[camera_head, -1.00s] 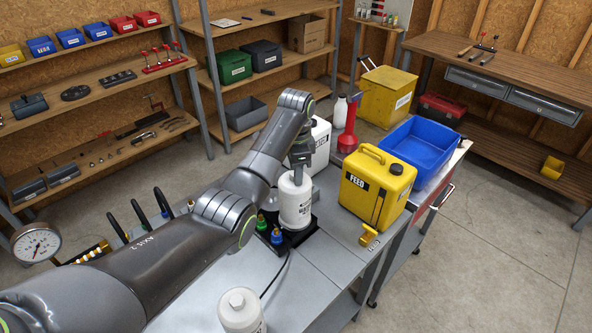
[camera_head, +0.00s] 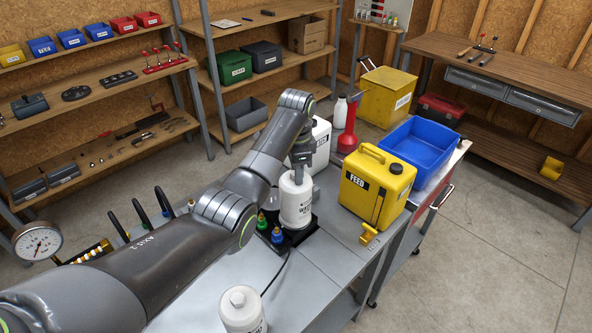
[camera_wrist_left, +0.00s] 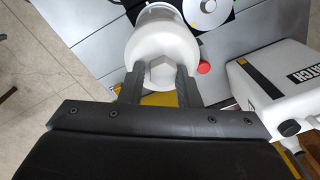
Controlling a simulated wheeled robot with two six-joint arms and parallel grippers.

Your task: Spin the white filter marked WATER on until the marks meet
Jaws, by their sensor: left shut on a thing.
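The white filter (camera_head: 295,203) stands upright on a dark mount at the middle of the grey bench in the head view. Black print shows on its side and seems to read WATER, but it is small. In the left wrist view I look down on its round white top (camera_wrist_left: 160,42) and hex nub (camera_wrist_left: 160,74). My left gripper (camera_head: 300,166) is above the filter, its two fingers shut on the nub from both sides. I cannot make out the alignment marks. My right gripper is not in view.
A green-capped and a blue-capped fitting (camera_head: 277,236) stand close in front of the filter. A yellow FEED jug (camera_head: 391,188) is to its right, and a white jug (camera_head: 320,143) behind. Another white canister (camera_head: 242,312) stands at the near edge. Bare bench (camera_head: 315,262) lies between.

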